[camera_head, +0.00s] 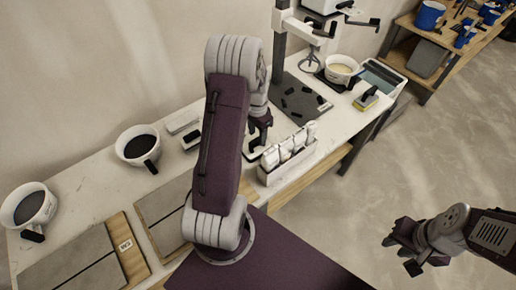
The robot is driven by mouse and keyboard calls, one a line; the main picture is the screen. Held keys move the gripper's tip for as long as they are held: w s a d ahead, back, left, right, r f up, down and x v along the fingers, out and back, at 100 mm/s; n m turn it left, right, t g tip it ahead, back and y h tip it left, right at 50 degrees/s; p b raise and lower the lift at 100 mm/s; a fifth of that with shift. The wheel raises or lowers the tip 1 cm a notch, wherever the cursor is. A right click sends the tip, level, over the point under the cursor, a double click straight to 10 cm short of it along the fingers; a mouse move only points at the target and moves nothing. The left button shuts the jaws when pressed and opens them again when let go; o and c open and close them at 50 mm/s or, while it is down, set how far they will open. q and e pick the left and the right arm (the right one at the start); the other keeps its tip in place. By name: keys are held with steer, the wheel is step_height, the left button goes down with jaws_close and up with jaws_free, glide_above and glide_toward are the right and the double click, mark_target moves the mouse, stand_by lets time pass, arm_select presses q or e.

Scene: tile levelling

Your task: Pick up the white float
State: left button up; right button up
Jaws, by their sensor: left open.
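A pale, flat block that looks like the white float (183,121) lies on the table against the wall, left of my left arm. A smaller pale piece with a dark part (191,138) lies just in front of it; I cannot tell whether it is separate. My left gripper (258,143) points down, open, over the table behind the white holder, right of the float and apart from it. My arm hides part of the table between them. My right gripper (408,255) hangs over the floor at the lower right, apart from the table, its jaws seemingly spread and empty.
A white holder with white packets (288,156) stands close to my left gripper. Buckets with dark contents (138,145) (30,205) stand left. Tiles on boards (77,262) lie in front. A mixing stand (280,45), a pale-filled bucket (341,69) and a yellow sponge tool (366,101) are further right.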

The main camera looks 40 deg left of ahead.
mark_target(257, 140)
arm_select(q)
steer(key=shift+a+f, duration=0.15)
steer(key=shift+f, duration=0.3)
step_height(257, 140, down, 5)
steer(key=shift+w+f, duration=0.1)
steer(key=shift+w, duration=0.05)
jaws_close()
